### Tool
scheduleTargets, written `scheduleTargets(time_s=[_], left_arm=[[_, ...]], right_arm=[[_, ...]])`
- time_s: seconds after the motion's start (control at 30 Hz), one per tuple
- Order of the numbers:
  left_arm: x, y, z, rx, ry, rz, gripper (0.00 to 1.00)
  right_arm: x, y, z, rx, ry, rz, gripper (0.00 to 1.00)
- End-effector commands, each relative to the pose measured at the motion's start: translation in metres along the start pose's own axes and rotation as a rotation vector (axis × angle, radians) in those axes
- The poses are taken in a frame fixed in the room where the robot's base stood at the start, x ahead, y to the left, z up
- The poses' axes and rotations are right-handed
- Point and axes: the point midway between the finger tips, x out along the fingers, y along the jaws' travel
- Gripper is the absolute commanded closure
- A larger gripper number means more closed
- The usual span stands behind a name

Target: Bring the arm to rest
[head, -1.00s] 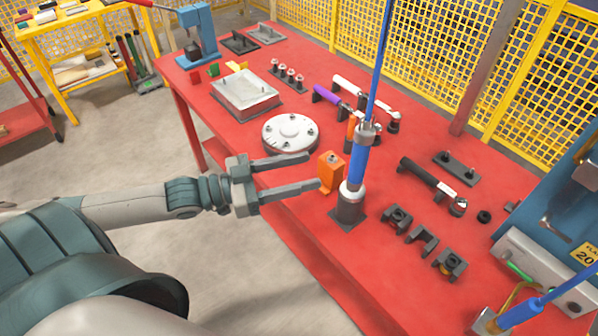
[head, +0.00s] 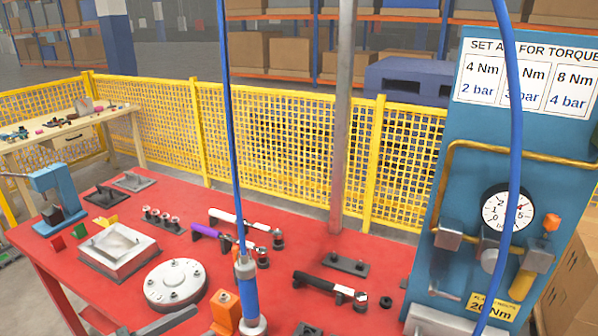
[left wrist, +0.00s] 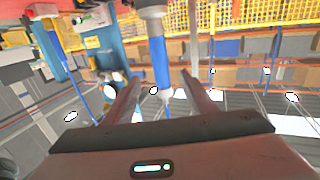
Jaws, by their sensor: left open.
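My left gripper (left wrist: 162,80) is open in the left wrist view, its two fingers spread apart with nothing held between them. The blue hanging driver (left wrist: 158,60) shows beyond the fingers in that upside-down view. In the head view a grey finger of my left gripper (head: 168,322) shows at the bottom edge, in front of the round white flange (head: 175,284). The rest of my left arm is out of the head view. The blue driver (head: 247,290) hangs upright on its cable, beside the orange block (head: 225,311). My right gripper is in neither view.
The red table (head: 150,205) holds a square metal tray (head: 118,247), torque wrenches (head: 322,286) and a blue press (head: 58,195). A blue air panel (head: 480,150) with a gauge (head: 507,212) stands at the right. Yellow mesh fencing (head: 285,150) runs behind.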

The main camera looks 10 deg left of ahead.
Motion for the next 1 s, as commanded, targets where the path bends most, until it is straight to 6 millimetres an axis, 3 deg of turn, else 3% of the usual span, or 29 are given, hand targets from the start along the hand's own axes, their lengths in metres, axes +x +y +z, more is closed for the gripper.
scheduleTargets(time_s=[0.17,0.47,0.8,1.0], left_arm=[[0.003,0.007,0.027,-0.004,-0.071,-0.051,0.49],[-0.005,0.031,0.114,-0.022,-0.359,-0.227,0.49],[-0.056,0.08,0.202,-0.126,-0.786,-0.419,0.49],[-0.087,0.109,0.227,-0.198,-0.971,-0.469,0.49]], right_arm=[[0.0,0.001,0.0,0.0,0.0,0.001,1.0],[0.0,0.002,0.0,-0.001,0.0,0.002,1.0],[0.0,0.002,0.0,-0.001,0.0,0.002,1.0],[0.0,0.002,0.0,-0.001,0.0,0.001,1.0]])
